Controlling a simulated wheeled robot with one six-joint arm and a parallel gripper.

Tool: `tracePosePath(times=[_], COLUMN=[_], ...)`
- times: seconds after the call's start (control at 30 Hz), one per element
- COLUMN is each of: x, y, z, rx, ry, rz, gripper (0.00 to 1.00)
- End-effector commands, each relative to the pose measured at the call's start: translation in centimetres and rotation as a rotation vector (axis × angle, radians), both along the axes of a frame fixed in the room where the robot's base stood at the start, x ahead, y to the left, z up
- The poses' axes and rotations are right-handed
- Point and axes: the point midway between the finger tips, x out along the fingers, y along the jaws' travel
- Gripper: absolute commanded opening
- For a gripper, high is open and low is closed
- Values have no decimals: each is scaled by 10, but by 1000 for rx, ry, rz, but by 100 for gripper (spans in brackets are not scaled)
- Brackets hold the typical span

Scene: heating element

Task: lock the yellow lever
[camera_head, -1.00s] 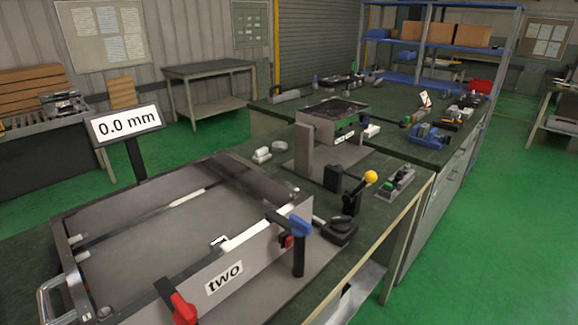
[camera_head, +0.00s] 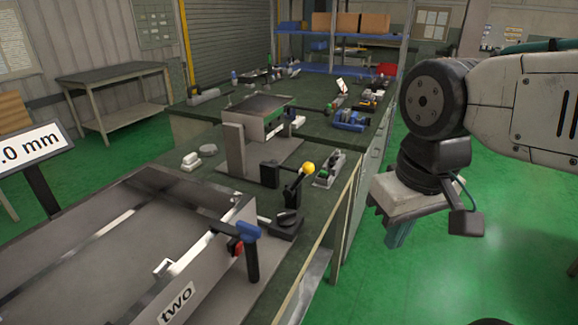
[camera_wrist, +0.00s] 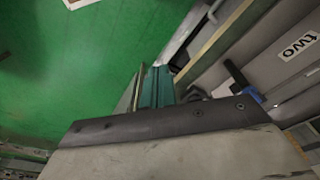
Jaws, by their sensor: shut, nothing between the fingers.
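The yellow lever has a round yellow knob (camera_head: 308,168) on a short black arm (camera_head: 293,190). It stands up from a black mount on the green bench, right of the grey upright plate, in the head view. The knob is at the upper right of its arm. My gripper (camera_head: 399,234) points down over the green floor, to the right of the bench and apart from the lever. Its teal fingers are together with nothing in them. In the wrist view my gripper (camera_wrist: 157,84) also looks shut. I cannot make out the yellow knob in the wrist view.
A large metal box labelled "two" (camera_head: 178,302) with a blue-handled clamp (camera_head: 249,232) stands at front left. Several tools lie farther back. The floor beside the bench is clear.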

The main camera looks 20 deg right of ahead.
Motion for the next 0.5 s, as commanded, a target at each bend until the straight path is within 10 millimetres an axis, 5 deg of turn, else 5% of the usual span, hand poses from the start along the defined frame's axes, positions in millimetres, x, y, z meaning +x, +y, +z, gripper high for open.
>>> tracePosePath(times=[0.17, 0.5], x=[34, 187], y=[4, 25], z=[23, 74], rx=[-30, -145], ry=[30, 149], rz=[94, 468], gripper=[0, 0])
